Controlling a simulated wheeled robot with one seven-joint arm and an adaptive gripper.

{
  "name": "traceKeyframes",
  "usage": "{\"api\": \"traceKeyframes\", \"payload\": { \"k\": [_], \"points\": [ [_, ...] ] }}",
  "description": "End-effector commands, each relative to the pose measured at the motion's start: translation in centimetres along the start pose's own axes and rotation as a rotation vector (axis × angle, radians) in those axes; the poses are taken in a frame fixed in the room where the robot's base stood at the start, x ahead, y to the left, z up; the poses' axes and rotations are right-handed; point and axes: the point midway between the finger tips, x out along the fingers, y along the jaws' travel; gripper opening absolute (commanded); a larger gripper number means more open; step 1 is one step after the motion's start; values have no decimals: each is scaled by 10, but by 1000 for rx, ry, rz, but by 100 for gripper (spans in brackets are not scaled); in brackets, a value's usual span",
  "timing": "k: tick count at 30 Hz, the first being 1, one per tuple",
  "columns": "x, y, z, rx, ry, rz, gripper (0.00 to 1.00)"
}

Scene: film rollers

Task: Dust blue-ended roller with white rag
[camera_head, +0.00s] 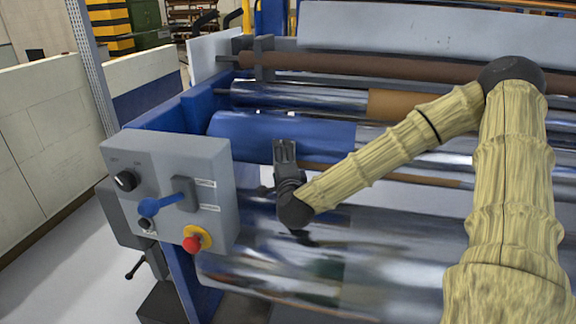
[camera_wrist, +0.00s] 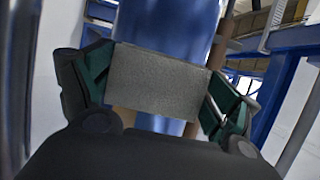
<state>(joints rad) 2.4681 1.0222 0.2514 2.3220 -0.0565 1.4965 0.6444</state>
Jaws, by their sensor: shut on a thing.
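The blue-ended roller (camera_head: 247,132) lies across the machine, its left end blue and the rest shiny metal. It also shows in the wrist view (camera_wrist: 165,28) as a blue cylinder behind my gripper.
A grey control box (camera_head: 170,185) with a blue handle and a red button (camera_head: 192,244) stands left of my gripper. A large shiny roller (camera_head: 330,255) lies below, and a brown roller (camera_head: 400,68) behind. Floor (camera_head: 60,270) is clear at the lower left.

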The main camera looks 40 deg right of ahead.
Motion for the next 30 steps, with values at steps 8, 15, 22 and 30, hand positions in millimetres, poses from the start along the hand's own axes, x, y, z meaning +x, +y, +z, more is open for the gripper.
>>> {"api": "traceKeyframes", "payload": {
  "k": [8, 15, 22, 30],
  "points": [
    [4, 0, 11, 1, 1, 0, 70],
    [4, 0, 11, 1, 1, 0, 70],
    [-5, 1, 16, 0, 1, 0, 70],
    [-25, 1, 24, 1, -1, 0, 70]
  ]
}}
